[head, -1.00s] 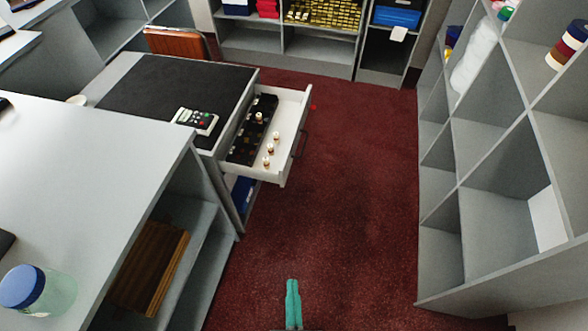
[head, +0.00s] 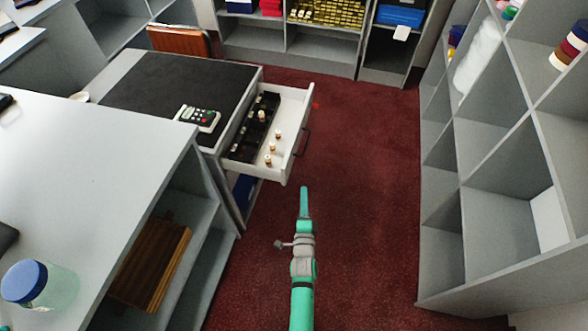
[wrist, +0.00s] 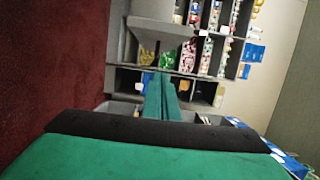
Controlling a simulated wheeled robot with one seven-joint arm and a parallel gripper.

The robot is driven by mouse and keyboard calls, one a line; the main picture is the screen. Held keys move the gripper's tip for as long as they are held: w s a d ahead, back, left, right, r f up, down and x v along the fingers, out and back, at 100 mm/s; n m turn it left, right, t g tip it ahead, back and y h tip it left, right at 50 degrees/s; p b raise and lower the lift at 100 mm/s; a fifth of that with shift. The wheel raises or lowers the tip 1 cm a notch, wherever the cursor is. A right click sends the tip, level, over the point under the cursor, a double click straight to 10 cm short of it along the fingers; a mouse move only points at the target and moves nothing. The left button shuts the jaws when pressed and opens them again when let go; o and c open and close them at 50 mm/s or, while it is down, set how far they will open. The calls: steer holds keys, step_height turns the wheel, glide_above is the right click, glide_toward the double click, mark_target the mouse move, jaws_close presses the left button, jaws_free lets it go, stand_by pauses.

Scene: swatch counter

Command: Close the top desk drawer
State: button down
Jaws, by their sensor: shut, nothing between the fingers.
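The top desk drawer (head: 286,162) is pulled out from the right side of the desk (head: 165,68) with the dark top. In the wrist view the shut fingers (wrist: 160,97) point toward shelves; the drawer is not recognizable there.
A light counter (head: 95,165) with a blue-lidded jar (head: 40,285) stands at the left. Tall grey shelves (head: 470,200) stand at the right. The red carpet (head: 365,170) between is clear.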

steer(key=w+a, duration=0.3)
steer(key=w, duration=0.8)
steer(key=shift+w, duration=0.25)
stand_by(0.6)
